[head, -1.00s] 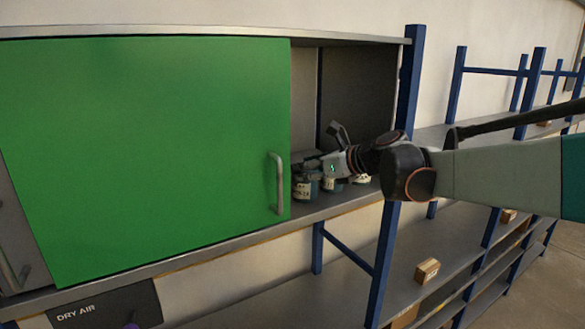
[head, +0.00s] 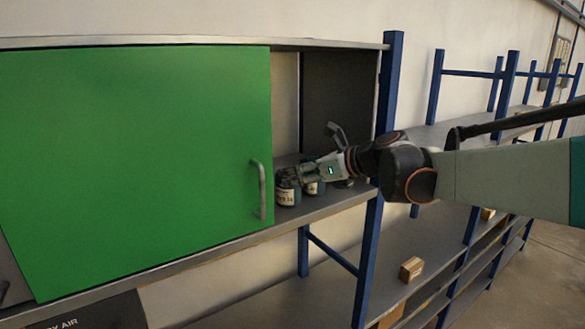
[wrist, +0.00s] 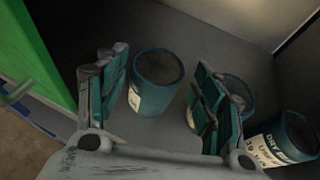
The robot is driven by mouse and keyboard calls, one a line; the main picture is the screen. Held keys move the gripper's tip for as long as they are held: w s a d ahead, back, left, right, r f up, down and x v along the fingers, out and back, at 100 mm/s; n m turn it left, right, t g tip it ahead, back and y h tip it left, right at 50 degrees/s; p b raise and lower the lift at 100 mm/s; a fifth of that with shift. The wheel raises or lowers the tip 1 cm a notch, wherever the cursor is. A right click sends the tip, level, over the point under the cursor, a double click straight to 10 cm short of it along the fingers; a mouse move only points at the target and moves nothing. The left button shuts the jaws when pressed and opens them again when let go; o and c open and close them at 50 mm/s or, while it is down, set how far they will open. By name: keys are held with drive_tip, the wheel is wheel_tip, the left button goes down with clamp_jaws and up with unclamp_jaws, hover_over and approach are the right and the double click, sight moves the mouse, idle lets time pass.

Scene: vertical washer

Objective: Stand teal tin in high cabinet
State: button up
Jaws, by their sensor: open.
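Several teal tins with pale labels stand upright on the cabinet shelf. In the head view, one tin (head: 288,195) is nearest the green door's edge and another (head: 315,188) stands to its right. My gripper (head: 291,172) reaches into the cabinet's open right bay, just above them. In the wrist view my gripper (wrist: 160,62) is open, with one teal tin (wrist: 154,84) between its spread fingers and a visible gap on the left side. A second tin (wrist: 248,98) is mostly hidden behind the right finger. A third tin (wrist: 287,140) stands at the right.
The green door (head: 130,165) with its grey handle (head: 259,190) covers the left part of the cabinet. A blue post (head: 384,125) stands at the cabinet's right end. Lower shelving holds a small cardboard box (head: 411,269).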

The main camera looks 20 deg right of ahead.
drive_tip(key=v, duration=0.3)
drive_tip(key=shift+s+r+p, duration=0.1)
drive_tip(key=shift+s+p, duration=0.2)
drive_tip(key=shift+s, duration=0.05)
idle(0.4)
